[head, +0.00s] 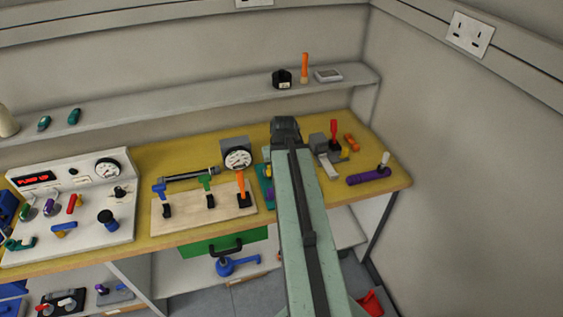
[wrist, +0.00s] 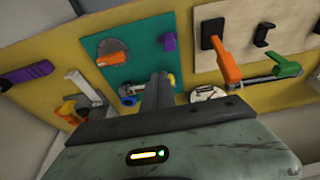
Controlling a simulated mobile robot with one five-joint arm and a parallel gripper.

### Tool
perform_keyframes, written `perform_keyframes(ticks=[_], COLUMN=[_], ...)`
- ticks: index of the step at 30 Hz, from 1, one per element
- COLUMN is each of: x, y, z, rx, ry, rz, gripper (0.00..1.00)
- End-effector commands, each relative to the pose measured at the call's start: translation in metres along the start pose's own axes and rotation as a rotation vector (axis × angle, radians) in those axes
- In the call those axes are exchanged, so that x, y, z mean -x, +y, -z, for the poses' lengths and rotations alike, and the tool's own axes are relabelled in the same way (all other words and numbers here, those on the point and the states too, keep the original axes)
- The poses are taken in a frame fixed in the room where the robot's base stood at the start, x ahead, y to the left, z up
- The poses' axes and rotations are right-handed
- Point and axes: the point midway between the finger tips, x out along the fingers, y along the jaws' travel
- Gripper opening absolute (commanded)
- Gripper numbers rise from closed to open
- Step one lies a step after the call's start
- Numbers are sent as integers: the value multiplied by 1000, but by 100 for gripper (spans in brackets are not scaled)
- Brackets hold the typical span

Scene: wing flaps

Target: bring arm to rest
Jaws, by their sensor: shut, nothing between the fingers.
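My arm, pale green with a dark strip, reaches from the bottom of the head view over the yellow workbench (head: 150,154). My gripper (head: 285,124) is the dark end of it, above the back part of the bench. In the wrist view my gripper (wrist: 158,88) is shut and empty, its dark fingers together in front of a teal panel (wrist: 130,55). I cannot tell how high the fingers are above the panel. In the head view my arm hides most of that panel.
A wooden board with blue, green and orange levers (head: 205,222) lies left of my arm, near a gauge (head: 238,158). A white control panel (head: 80,200) stands further left. A shelf (head: 200,109) runs behind.

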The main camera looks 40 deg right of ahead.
Motion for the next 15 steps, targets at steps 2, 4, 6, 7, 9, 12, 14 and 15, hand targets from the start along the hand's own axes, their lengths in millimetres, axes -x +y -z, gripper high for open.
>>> perform_keyframes(ticks=[2, 4, 6, 7, 9, 12, 14, 15], x=[2, 2, 1, 1, 1, -3, -11, -18], y=[-1, 0, 0, 0, 0, -13, -38, -63], z=[-2, -2, -2, -2, -2, -1, -1, 0], rx=[0, -1, -2, -2, -2, 20, 61, 101], ry=[0, 0, 0, 0, 0, 0, 0, 0], rz=[0, -1, -1, -1, -1, 6, 18, 30], gripper=[0, 0, 0, 0, 0, 0, 0, 0])
